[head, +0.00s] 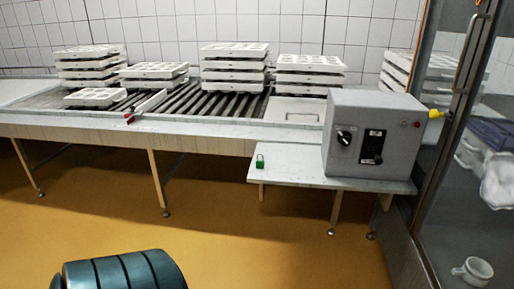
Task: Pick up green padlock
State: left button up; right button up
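The green padlock (260,162) is small and stands near the left end of a low white side table (290,176). It is to the left of a grey control box, with bare table between them. Neither of my grippers shows in the head view. A dark teal ribbed cylinder (122,272) at the bottom edge is cut off by the frame, and I cannot tell what it is.
The grey control box (371,140) stands on the side table's right part. Behind is a long roller conveyor (190,100) with several stacks of white moulds (234,62). A glass door (455,150) is at the right.

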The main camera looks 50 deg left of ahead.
aim_at(259, 165)
jog(key=u, duration=1.75)
jog(key=i+j, duration=0.35)
jog(key=i+j+z, duration=0.1)
jog(key=i+j, duration=0.25)
jog(key=i+j+z, duration=0.1)
jog(key=i+j, duration=0.25)
jog(key=j, duration=0.15)
jog(key=i+j, duration=0.35)
jog(key=i+j+z, duration=0.1)
jog(key=i+j, duration=0.2)
jog(key=j, duration=0.25)
jog(key=i+j, duration=0.3)
jog(key=j, duration=0.15)
jog(key=i+z, duration=0.05)
